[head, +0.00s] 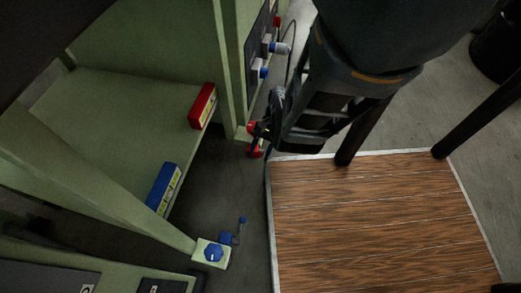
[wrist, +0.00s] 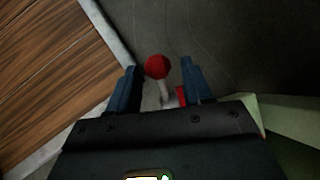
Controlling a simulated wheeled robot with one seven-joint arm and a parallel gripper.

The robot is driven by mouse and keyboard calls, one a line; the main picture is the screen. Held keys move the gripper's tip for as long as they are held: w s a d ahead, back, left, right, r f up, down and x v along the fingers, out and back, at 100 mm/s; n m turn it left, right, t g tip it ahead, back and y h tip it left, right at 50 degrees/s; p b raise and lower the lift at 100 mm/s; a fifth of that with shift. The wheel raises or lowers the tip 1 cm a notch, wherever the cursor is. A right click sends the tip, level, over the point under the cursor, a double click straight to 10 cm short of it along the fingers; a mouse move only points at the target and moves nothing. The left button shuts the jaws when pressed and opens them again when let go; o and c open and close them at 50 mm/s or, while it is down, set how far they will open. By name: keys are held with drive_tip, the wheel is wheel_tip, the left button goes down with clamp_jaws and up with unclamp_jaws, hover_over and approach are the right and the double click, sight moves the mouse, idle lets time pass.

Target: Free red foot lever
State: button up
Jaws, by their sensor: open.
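The red foot lever (wrist: 157,67) has a red ball knob on a pale stem with a red part at its base. In the wrist view the knob shows between the two blue fingers of my gripper (wrist: 161,76), which stand apart on either side. I cannot tell whether either finger touches it. In the head view my gripper (head: 265,131) is low beside the green frame's post, and red parts of the lever (head: 256,151) show just below it. The rest of the lever is hidden behind my gripper.
A green frame (head: 130,100) with a shelf holds a red box (head: 203,105) and a blue box (head: 163,188). A blue foot lever (head: 226,238) stands at the frame's near foot. A wood-topped platform (head: 370,215) with a pale edge lies right of my gripper. Dark floor lies between.

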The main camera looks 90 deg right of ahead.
drive_tip(key=p+v, duration=0.2)
drive_tip(key=v, duration=0.6)
drive_tip(key=shift+f, duration=0.1)
drive_tip(key=shift+c, duration=0.5)
